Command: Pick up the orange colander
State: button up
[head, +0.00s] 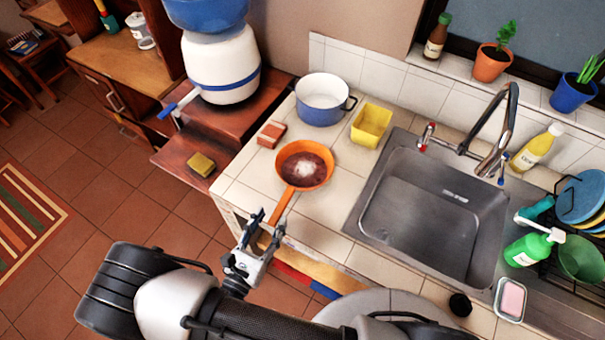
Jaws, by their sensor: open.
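An orange round pan-like vessel with a long handle (319,176), which fits the orange colander, rests on the white tiled counter left of the sink. Its inside is dark reddish with a pale patch in the middle. Its handle points toward the counter's front edge. My gripper (264,226) is open at the handle's end, with the fingers near it. I cannot tell whether the handle's tip lies between the fingers or behind them.
A blue and white pot (321,112), a yellow container (371,125) and a reddish block (271,134) stand behind the vessel. The steel sink (440,215) is to the right. Bare counter (340,215) lies between vessel and sink.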

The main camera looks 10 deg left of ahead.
aim_at(286, 197)
jog(key=x, duration=0.6)
jog(key=shift+w+d, duration=0.15)
jog(key=shift+d, duration=0.3)
jog(key=shift+c, duration=0.5)
grip_shut()
jog(key=shift+r, duration=0.1)
